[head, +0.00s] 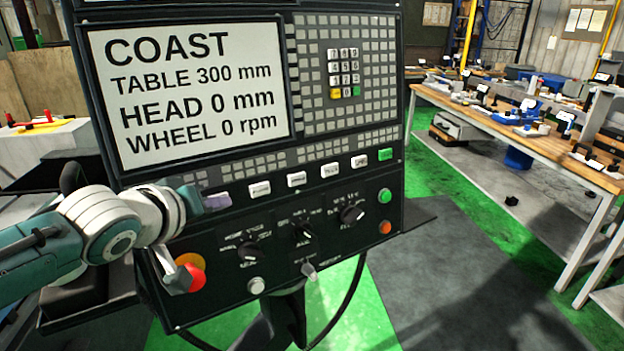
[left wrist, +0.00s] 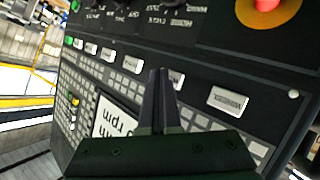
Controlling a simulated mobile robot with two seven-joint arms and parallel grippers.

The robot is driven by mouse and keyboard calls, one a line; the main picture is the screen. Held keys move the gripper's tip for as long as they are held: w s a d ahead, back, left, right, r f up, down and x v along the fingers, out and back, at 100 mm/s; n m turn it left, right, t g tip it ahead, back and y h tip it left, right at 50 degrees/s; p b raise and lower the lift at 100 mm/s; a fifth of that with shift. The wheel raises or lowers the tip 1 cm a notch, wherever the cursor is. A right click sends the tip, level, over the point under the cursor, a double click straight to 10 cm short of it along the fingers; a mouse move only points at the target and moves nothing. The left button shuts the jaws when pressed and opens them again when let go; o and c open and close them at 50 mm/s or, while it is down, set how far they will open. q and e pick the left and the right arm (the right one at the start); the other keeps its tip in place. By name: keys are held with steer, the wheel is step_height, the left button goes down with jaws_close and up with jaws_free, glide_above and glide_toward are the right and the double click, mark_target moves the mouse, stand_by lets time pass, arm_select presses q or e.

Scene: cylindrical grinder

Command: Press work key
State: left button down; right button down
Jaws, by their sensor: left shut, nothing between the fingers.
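The control panel (head: 230,165) carries a slanted row of white keys below its screen, with a green key (head: 385,154) at the right end. The key labels are too blurred to read, so I cannot tell which is the work key. In the left wrist view my left gripper (left wrist: 161,72) is shut and empty. Its fingers overlap the second key (left wrist: 176,80), left of the nearest key (left wrist: 228,99). Contact cannot be made out. My right gripper is not in view.
The screen (head: 190,90) reads COAST, TABLE 300 mm, HEAD 0 mm, WHEEL 0 rpm. A red stop button (head: 193,277) sits below my left gripper. Knobs (head: 303,231) lie below the keys. A workbench (head: 530,125) stands at the right, with open floor before it.

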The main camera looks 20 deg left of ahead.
arm_select(q)
steer(key=shift+s+d+r+p, duration=0.2)
steer(key=shift+s+d+p, duration=0.25)
steer(key=shift+d+p, duration=0.15)
steer(key=s+d+p, duration=0.1)
steer(key=d, duration=0.1)
steer(key=s+d+r+p, duration=0.1)
steer(key=s+d+p, duration=0.1)
stand_by(0.4)
stand_by(0.6)
